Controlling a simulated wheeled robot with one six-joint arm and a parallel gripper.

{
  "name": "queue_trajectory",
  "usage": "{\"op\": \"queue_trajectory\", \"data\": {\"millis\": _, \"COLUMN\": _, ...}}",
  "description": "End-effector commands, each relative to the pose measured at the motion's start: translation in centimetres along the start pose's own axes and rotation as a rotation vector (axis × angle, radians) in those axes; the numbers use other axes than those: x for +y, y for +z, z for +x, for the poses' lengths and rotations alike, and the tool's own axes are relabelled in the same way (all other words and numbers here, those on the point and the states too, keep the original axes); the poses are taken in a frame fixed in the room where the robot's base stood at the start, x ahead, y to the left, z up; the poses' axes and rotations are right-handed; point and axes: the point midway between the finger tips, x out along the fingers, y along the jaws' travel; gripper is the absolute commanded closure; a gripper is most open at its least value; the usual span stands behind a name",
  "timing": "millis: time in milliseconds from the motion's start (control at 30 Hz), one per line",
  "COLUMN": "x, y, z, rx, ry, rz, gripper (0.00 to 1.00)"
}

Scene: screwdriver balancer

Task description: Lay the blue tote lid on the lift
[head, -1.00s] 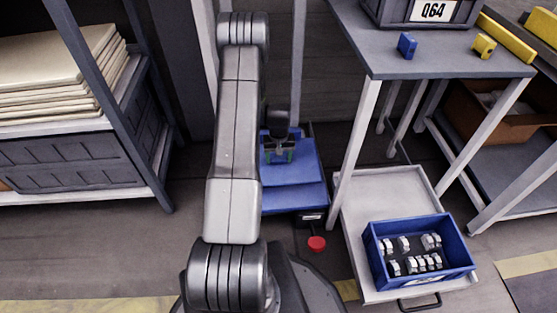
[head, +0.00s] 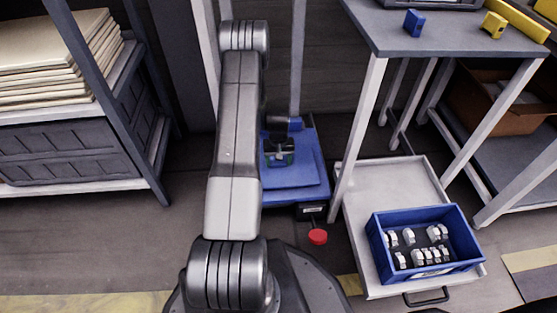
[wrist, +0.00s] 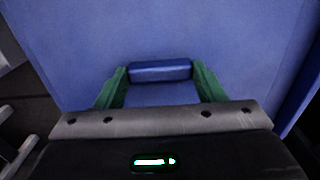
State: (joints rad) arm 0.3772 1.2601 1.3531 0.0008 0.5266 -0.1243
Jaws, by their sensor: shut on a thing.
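The blue tote lid (head: 300,188) is at the middle of the head view, partly hidden by my arm. It is over the blue lift (head: 324,192), whose edge shows beside and below it. I cannot tell whether the lid touches the lift. My gripper (head: 280,158) is over the lid. In the wrist view, my gripper (wrist: 160,78) has its green fingers shut on the lid's raised blue grip (wrist: 160,70). The flat lid (wrist: 230,40) fills most of that view.
A red knob (head: 318,237) stands in front of the lift. To the right are a grey table (head: 440,45) and a low white tray (head: 375,180) with a blue bin (head: 460,262) of several parts. A shelf rack (head: 75,195) stands left.

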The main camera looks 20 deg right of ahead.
Motion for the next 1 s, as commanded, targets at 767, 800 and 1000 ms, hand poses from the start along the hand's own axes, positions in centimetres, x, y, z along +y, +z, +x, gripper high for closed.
{"op": "queue_trajectory", "data": {"millis": 767, "x": 0.0, "y": 0.0, "z": -3.3, "rx": 0.001, "ry": 0.000, "rz": 0.000, "gripper": 0.12}}
{"op": "queue_trajectory", "data": {"millis": 800, "x": 0.0, "y": -0.1, "z": -4.3, "rx": 0.002, "ry": 0.000, "rz": 0.000, "gripper": 0.12}}
{"op": "queue_trajectory", "data": {"millis": 1000, "x": 0.0, "y": -0.1, "z": -9.0, "rx": 0.003, "ry": 0.000, "rz": 0.000, "gripper": 0.12}}
